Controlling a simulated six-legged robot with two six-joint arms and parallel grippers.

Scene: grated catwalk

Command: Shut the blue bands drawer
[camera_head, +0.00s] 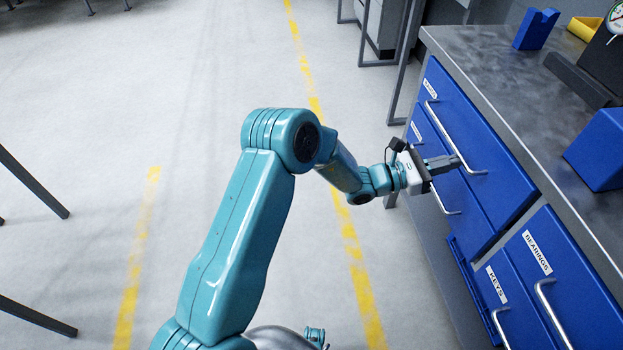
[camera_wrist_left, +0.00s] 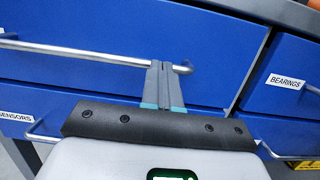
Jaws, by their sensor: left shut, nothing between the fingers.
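The blue drawer at the upper left of the workbench (camera_head: 480,130) has a silver bar handle and a small label (camera_head: 430,90) too small to read surely; it may be the bands drawer. Its front looks close to the bench edge; I cannot tell how far out it stands. My left gripper (camera_head: 458,161) is shut and empty, fingertips at the near end of that handle. In the left wrist view, the fingertips (camera_wrist_left: 172,66) overlap the right end of the handle (camera_wrist_left: 80,52) against the blue front; contact is unclear. My right gripper is out of view.
Below is a drawer labelled SENSORS (camera_wrist_left: 15,117). The BEARINGS (camera_head: 568,275) and KEYS drawers (camera_head: 512,300) are nearer, with protruding handles. A blue holder (camera_head: 536,28) and blue block (camera_head: 600,150) stand on the metal top. The floor at left is open, with yellow lines.

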